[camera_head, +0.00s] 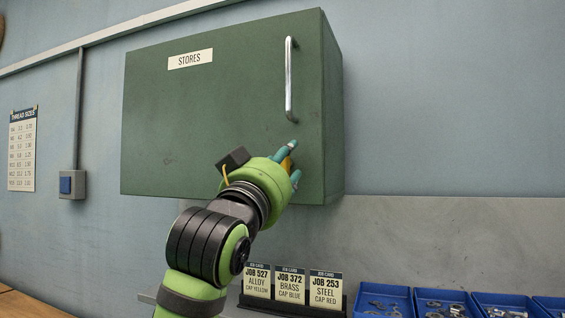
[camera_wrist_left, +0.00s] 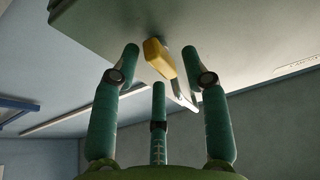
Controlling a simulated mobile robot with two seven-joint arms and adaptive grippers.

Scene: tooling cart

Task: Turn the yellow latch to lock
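The yellow latch (camera_head: 287,164) is on the lower right of the green cabinet's closed door (camera_head: 215,110), below the handle. My left gripper (camera_head: 293,160) is at the latch, and its teal fingers partly hide it. In the left wrist view the latch (camera_wrist_left: 159,57) shows as a yellow block between the tips of two spread fingers, with a third finger below. Gaps show on both sides of the latch, so the gripper is open around it and not closed on it. The latch's exact angle is hard to tell. My right gripper is not in view.
A silver vertical handle (camera_head: 289,80) stands out from the door just above the gripper. Below the cabinet are job cards (camera_head: 290,284) in a black holder and several blue bins (camera_head: 385,298) of small parts. The wall right of the cabinet is clear.

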